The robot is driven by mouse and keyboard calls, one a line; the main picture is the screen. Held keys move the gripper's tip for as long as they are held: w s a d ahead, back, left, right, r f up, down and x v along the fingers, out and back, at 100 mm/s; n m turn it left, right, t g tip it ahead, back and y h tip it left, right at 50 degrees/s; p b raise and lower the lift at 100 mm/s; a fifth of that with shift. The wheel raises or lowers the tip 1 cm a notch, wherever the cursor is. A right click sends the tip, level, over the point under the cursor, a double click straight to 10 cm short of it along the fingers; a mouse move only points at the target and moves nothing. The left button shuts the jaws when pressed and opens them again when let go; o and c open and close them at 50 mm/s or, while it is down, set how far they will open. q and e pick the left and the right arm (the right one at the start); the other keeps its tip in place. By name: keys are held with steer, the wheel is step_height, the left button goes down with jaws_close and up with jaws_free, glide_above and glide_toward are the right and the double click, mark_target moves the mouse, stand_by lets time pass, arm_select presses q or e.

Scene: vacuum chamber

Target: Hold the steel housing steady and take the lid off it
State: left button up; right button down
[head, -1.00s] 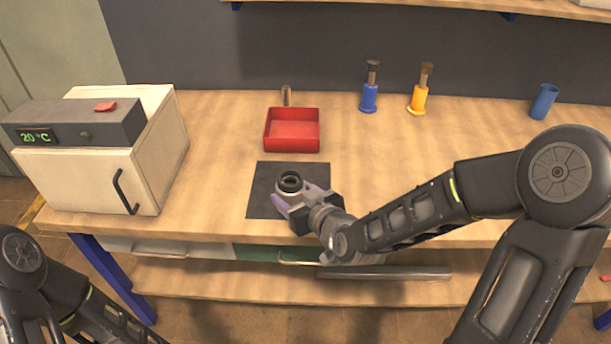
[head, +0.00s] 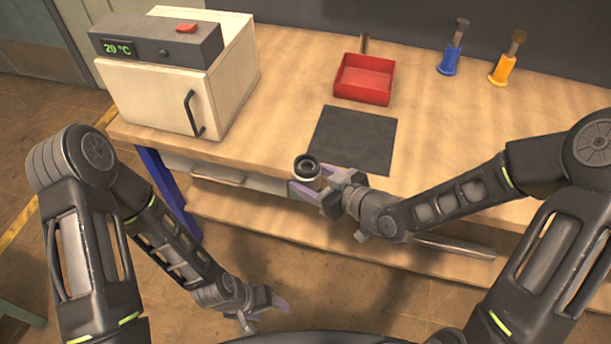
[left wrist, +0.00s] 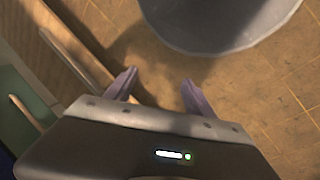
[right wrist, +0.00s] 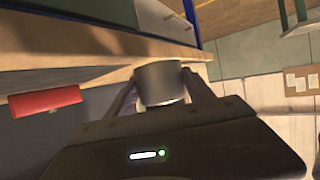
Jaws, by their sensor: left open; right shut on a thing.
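The steel housing (head: 306,173) is in my right gripper (head: 310,187), held in front of the bench's front edge, its dark ring-shaped top facing up. I cannot tell the lid apart from the housing's dark top. My left gripper (head: 268,312) is low in front of the bench, well below the housing. In the left wrist view the left gripper (left wrist: 160,82) is open with nothing between its fingers.
A dark mat (head: 352,140) lies bare on the bench (head: 270,120). A red tray (head: 364,80) stands behind it. A white oven-like box (head: 170,90) is at the left. A blue (head: 450,58) and a yellow (head: 503,68) tool stand at the back right. Drawers are under the bench top.

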arm_select(q)
steer(key=w+a+r+m+t+h, duration=0.1)
steer(key=w+a+r+m+t, duration=0.2)
steer(key=w+r, duration=0.5)
steer(key=w+a+r+t, duration=0.35)
steer(key=w+r, duration=0.25)
steer(key=w, duration=0.3)
step_height(320, 180, up, 9)
steer(key=w+d+m+t+h, duration=0.2)
steer(key=w+m+t+h, duration=0.1)
steer(key=m, duration=0.1)
steer(key=m+h, duration=0.5)
glide_toward(315, 159)
steer(key=f+v, duration=0.1)
steer(key=v, duration=0.3)
steer(key=shift+a+r, duration=0.25)
steer(key=shift+r, duration=0.45)
steer(key=x, duration=1.2)
steer(key=shift+f, duration=0.15)
